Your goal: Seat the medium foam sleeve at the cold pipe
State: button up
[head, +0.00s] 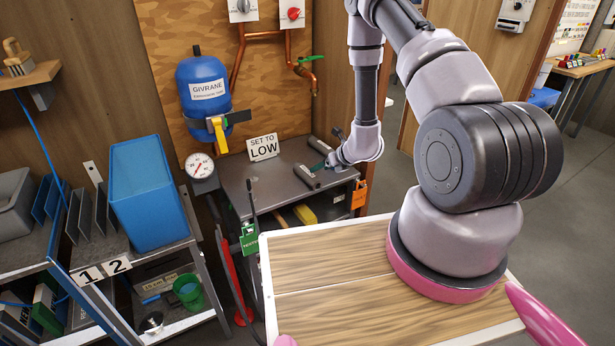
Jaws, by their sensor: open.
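Two dark grey cylinders that look like foam sleeves lie on the grey workbench: one nearer (307,177) and one farther back (320,145). I cannot tell which is the medium one. My gripper (327,162) is low over the right part of the bench, close beside these cylinders. It is open, but its fingers are small and partly hidden by my wrist. I cannot tell whether it touches a cylinder. Copper pipes (238,58) run down the wooden wall panel, and one ends near a green-handled valve (308,62). No label shows which pipe is the cold one.
The workbench (240,180) carries a "SET TO LOW" sign (263,147). A blue tank (204,88) with a yellow-handled valve (218,132) hangs behind it, and a round gauge (199,166) stands at left. A blue bin (148,190) is farther left. The bench's middle is mostly clear.

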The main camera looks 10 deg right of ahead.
aim_at(309, 174)
jog(key=x, duration=0.9)
jog(key=shift+a+r, duration=0.1)
jog(key=c, duration=1)
jog(key=shift+o, duration=0.2)
jog(key=shift+r, duration=0.1)
notch_tip(309, 174, up, 10)
jog(key=shift+f, duration=0.1)
